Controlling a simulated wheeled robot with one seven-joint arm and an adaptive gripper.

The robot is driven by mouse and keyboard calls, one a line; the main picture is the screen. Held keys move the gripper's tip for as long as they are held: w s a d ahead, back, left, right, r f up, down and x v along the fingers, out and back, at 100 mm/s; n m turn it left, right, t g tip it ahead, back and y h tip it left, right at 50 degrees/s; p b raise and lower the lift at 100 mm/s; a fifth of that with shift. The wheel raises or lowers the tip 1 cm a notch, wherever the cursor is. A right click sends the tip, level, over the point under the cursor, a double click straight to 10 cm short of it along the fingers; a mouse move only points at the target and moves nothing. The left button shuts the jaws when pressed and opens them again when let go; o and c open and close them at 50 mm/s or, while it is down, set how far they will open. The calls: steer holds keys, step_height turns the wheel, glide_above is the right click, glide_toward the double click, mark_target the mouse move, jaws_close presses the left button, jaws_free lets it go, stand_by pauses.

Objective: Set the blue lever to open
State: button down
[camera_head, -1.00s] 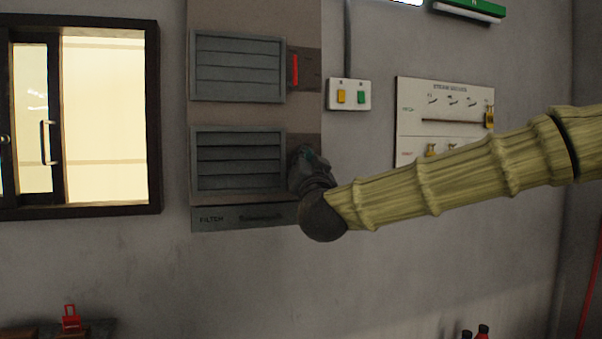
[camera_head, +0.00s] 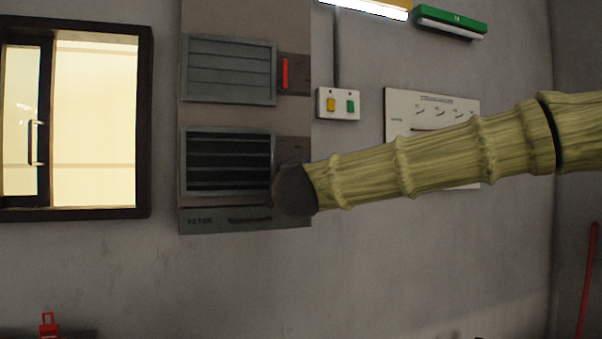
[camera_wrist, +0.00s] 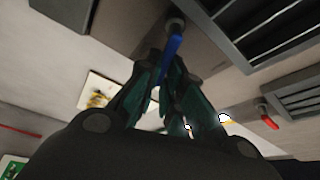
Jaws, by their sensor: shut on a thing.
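The blue lever (camera_wrist: 174,46) shows in the wrist view, hanging from a round grey pivot on the panel. My gripper (camera_wrist: 169,68) is shut on the blue lever, with its dark green-padded fingers on either side of the lever's lower part. In the head view the lever and my fingers are hidden behind my dark wrist, at the right edge of the lower louvred vent (camera_head: 228,162). That vent's slats stand open with dark gaps; it also shows in the wrist view (camera_wrist: 262,30).
The upper vent (camera_head: 229,70) has closed slats, with a red lever (camera_head: 284,73) beside it. A switch box (camera_head: 338,104) and a white board (camera_head: 405,105) are on the wall to the right, the board partly behind my arm. A window (camera_head: 95,120) is at left.

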steer(key=shift+m, duration=0.3)
steer(key=c, duration=1.6)
jaws_free()
steer(key=shift+d, duration=0.1)
steer(key=shift+o, duration=0.2)
steer(key=s+f, duration=0.1)
steer(key=s, duration=1)
steer(key=shift+s+a+f, duration=0.35)
steer(key=shift+s, duration=0.05)
